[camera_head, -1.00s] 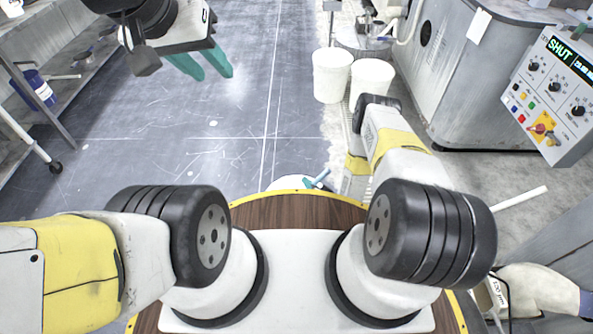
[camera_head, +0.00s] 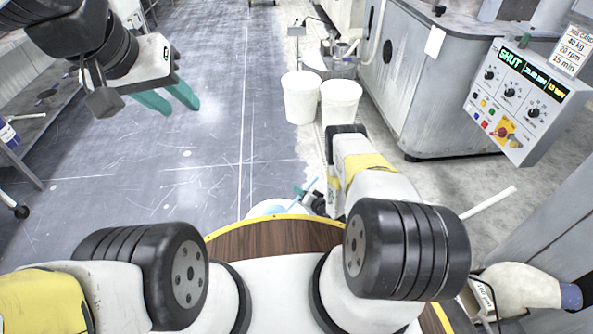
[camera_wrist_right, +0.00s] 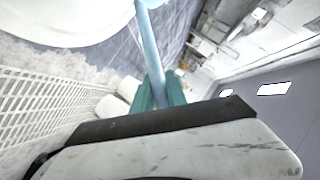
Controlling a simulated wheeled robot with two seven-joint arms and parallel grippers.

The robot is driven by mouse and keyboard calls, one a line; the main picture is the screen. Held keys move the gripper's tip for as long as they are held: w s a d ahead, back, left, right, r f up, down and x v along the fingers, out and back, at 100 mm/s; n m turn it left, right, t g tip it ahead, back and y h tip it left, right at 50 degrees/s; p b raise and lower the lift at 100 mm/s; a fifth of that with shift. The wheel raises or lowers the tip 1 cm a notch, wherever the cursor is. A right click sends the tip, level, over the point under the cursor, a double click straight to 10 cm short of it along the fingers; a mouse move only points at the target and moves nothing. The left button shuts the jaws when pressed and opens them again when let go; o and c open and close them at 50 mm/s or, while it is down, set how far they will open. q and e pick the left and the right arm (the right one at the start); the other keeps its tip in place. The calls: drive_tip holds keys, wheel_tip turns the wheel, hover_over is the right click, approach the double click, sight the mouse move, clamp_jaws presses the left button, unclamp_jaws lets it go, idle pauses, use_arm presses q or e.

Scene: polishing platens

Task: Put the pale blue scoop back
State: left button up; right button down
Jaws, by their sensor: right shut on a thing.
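My right gripper (camera_wrist_right: 160,92) is shut on the handle of the pale blue scoop (camera_wrist_right: 151,48) in the right wrist view; the handle runs up out of the picture. In the head view the scoop shows as a thin pale blue stick (camera_head: 304,190) beside my right arm, beyond the wooden edge of my base; that gripper is mostly hidden there. A white round thing (camera_wrist_right: 65,18) fills the wrist view's upper left; I cannot tell what it is. My left gripper (camera_head: 181,108), with teal fingers apart, is open and empty over the floor at the upper left.
Two white buckets (camera_head: 301,98) (camera_head: 340,103) stand on the floor beyond my right arm. A grey machine (camera_head: 418,85) and a control panel reading SHUT (camera_head: 518,100) are at the right. A shelf (camera_head: 25,140) lines the left. The dark floor between is clear.

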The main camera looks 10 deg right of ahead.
drive_tip(key=shift+w+d+f, duration=0.1)
drive_tip(key=shift+w+f, duration=0.1)
drive_tip(key=shift+f, duration=0.7)
drive_tip(key=shift+w+d+f, duration=0.1)
drive_tip(key=shift+w+f, duration=0.05)
drive_tip(key=shift+f, duration=0.75)
drive_tip(key=c, duration=1.3)
unclamp_jaws()
drive_tip(key=shift+f, duration=0.1)
drive_tip(key=shift+c, duration=0.2)
